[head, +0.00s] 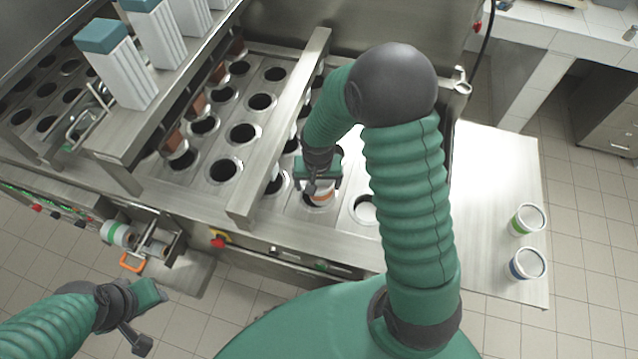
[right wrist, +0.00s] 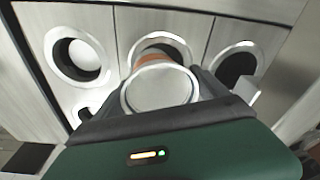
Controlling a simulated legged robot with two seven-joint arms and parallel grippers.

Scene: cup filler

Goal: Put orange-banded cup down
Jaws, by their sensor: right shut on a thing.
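The orange-banded cup (head: 320,198) is in my right gripper (head: 318,185), over a hole in the front row of the metal filler plate. My right gripper is shut on it. In the right wrist view the cup's pale round top (right wrist: 160,88) faces the camera between the fingers, with orange showing beyond it inside the hole's ring (right wrist: 160,37). The cup's lower end is hidden, so I cannot tell how deep it sits. My left gripper (head: 146,318) is away from the plate at the lower left; its finger opening is unclear.
A hole to the right holds something white (head: 364,209). A green-banded cup (head: 528,219) and a blue-banded cup (head: 526,264) stand on the right side table (head: 490,180). A metal crossbar (head: 283,125) rises left of the gripper. Another green-banded cup (head: 117,233) is at the machine's front left.

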